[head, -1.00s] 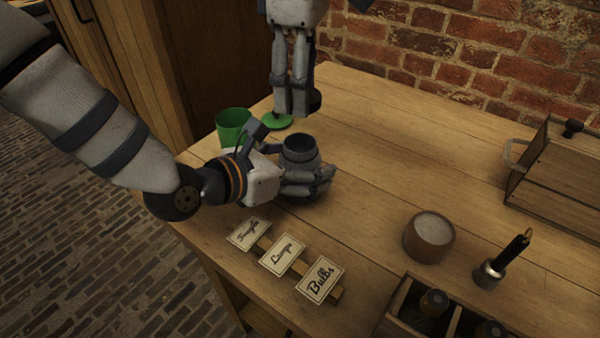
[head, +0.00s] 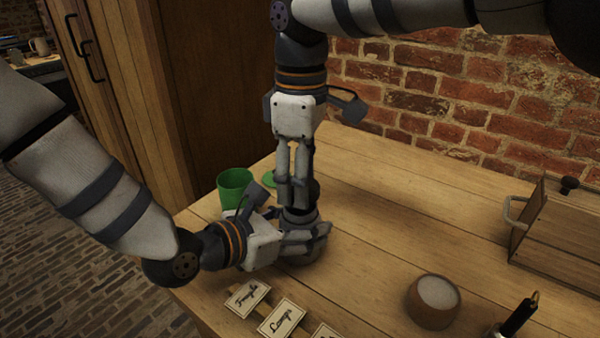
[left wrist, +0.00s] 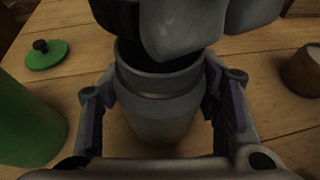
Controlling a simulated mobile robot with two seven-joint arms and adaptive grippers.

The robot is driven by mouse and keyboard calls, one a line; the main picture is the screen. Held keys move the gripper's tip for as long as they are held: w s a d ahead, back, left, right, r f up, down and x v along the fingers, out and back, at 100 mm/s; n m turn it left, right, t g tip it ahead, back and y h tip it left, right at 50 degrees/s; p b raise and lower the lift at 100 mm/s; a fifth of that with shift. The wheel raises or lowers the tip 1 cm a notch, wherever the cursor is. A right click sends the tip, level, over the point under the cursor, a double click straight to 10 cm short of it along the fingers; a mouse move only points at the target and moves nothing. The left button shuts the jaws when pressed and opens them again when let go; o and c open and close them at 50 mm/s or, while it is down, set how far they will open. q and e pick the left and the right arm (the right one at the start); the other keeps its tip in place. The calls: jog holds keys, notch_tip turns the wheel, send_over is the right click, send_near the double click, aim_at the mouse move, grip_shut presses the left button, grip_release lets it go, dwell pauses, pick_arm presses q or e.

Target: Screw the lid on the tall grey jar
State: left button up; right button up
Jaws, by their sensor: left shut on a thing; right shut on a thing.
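The grey jar (left wrist: 160,115) stands upright between the fingers of my left gripper (head: 305,238), which is shut around its body. In the head view those fingers hide much of the jar. My right gripper (head: 297,195) points straight down, its fingertips just above the jar's mouth. A dark rounded piece (head: 314,190), probably the lid, shows beside its fingers; the rest is hidden. In the left wrist view my right gripper's pale fingers cover part of the mouth, and the dark opening shows beside them. I cannot tell whether the lid touches the rim.
A green jar (head: 235,183) stands close behind my left gripper, with a green lid (left wrist: 46,54) lying near it. Label cards (head: 282,317), a round wooden pot (head: 433,302) and a wooden box (head: 560,235) are on the table. The table's middle right is clear.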

jog(key=shift+f, duration=0.15)
dwell(0.3)
jog(key=shift+f, duration=0.85)
jog(key=shift+f, duration=0.55)
jog(key=m, duration=3.2)
jog(key=shift+f+m, duration=0.1)
jog(key=shift+m, duration=0.2)
